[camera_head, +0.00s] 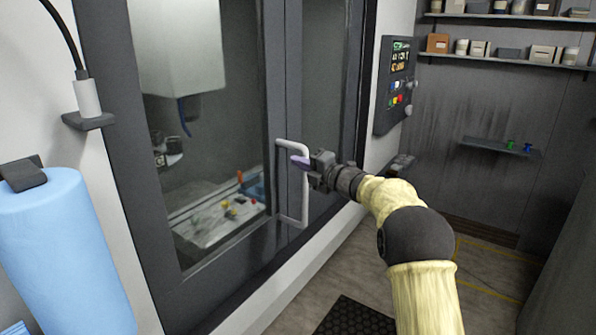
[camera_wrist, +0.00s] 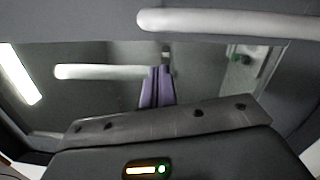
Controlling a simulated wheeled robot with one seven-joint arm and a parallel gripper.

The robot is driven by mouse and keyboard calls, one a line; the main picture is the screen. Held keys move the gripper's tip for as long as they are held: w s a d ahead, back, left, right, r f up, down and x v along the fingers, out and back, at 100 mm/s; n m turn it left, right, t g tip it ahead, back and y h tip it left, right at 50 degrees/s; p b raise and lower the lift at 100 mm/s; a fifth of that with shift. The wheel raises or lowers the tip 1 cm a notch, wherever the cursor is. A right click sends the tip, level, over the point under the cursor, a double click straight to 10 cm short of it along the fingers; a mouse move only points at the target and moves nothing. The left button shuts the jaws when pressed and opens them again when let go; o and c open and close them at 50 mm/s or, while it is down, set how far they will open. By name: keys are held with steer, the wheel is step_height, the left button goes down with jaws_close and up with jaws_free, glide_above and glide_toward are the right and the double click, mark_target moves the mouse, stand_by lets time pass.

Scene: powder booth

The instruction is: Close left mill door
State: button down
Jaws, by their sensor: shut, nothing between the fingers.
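The left mill door (camera_head: 172,232) is a dark grey framed panel with a large window. Its right edge lies along the right door panel (camera_head: 325,90); I cannot tell whether a gap is left. A pale C-shaped handle (camera_head: 304,200) stands out near that edge. My gripper (camera_head: 297,161) is shut and empty, its purple fingers at the upper part of the handle. In the wrist view the fingers (camera_wrist: 157,86) point at the door, and a pale handle bar (camera_wrist: 235,22) crosses the top, apart from them. A second pale bar there may be a reflection. Contact is unclear.
A control panel (camera_head: 397,85) is on the mill's right side. Shelves with small containers (camera_head: 500,50) line the back wall. A blue roll (camera_head: 65,255) hangs at the left. A black mat (camera_head: 352,317) lies on the floor, which is mostly open to the right.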

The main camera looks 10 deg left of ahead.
steer(key=s+d+f+m+t+h+b, duration=0.2)
steer(key=s+d+m+h, duration=0.1)
steer(key=d+m, duration=0.35)
steer(key=s+d+f+m+t+h+b, duration=0.1)
steer(key=s+d+f+m+t+h, duration=0.15)
steer(key=d+m+h, duration=0.4)
steer(key=s+d+f+m+g+h, duration=0.2)
steer(key=s+d+f+m+h, duration=0.2)
steer(key=s+d+f+m, duration=0.35)
steer(key=s+f+m+g, duration=0.3)
steer(key=s+f, duration=0.1)
steer(key=s, duration=0.5)
steer(key=s+d+f+m+g+h, duration=0.1)
steer(key=s+f+m+g, duration=0.3)
steer(key=s, duration=0.6)
steer(key=s+d+f+m+g+h, duration=0.1)
steer(key=s+f+m+g, duration=0.2)
steer(key=s+f, duration=0.3)
steer(key=s+m, duration=0.1)
steer(key=s, duration=0.3)
steer(key=shift+s+d+p, duration=0.2)
steer(key=shift+s+p, duration=0.05)
steer(key=shift+p, duration=0.05)
steer(key=shift+f, duration=0.15)
